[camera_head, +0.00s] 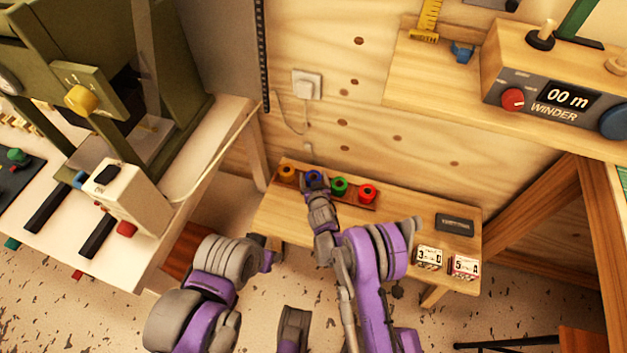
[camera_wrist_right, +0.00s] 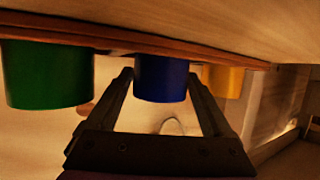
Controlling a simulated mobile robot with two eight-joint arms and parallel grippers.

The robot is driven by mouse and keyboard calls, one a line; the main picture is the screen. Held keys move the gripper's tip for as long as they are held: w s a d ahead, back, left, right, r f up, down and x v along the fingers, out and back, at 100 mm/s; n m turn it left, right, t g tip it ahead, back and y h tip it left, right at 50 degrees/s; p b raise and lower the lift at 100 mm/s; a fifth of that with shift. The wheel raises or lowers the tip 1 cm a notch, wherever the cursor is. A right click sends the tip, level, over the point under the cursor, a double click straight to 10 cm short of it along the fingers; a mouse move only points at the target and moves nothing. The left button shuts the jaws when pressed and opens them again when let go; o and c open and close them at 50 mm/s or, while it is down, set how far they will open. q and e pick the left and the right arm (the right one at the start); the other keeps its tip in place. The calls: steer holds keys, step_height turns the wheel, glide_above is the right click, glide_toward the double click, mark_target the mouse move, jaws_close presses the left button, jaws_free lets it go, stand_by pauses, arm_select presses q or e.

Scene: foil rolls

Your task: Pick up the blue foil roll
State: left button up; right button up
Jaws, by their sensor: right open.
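The blue foil roll (camera_wrist_right: 162,82) stands in the row of rolls, between the green roll (camera_wrist_right: 46,78) and the orange-yellow roll (camera_wrist_right: 224,80) in the right wrist view, which appears upside down. My right gripper (camera_wrist_right: 160,73) is open, with one fingertip on each side of the blue roll and small gaps visible. In the head view the right gripper (camera_head: 316,184) reaches over the bench and partly covers the blue roll (camera_head: 314,175).
A red roll (camera_head: 368,193) stands at the right end of the row, beyond the green one. The rolls stand on a reddish-brown strip on the low wooden bench (camera_head: 410,222). A dark box (camera_head: 454,224) and two small labelled boxes (camera_head: 430,258) sit at the bench's right.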

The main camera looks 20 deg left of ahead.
steer(key=shift+w, duration=0.1)
steer(key=shift+c, duration=0.3)
steer(key=c, duration=1.2)
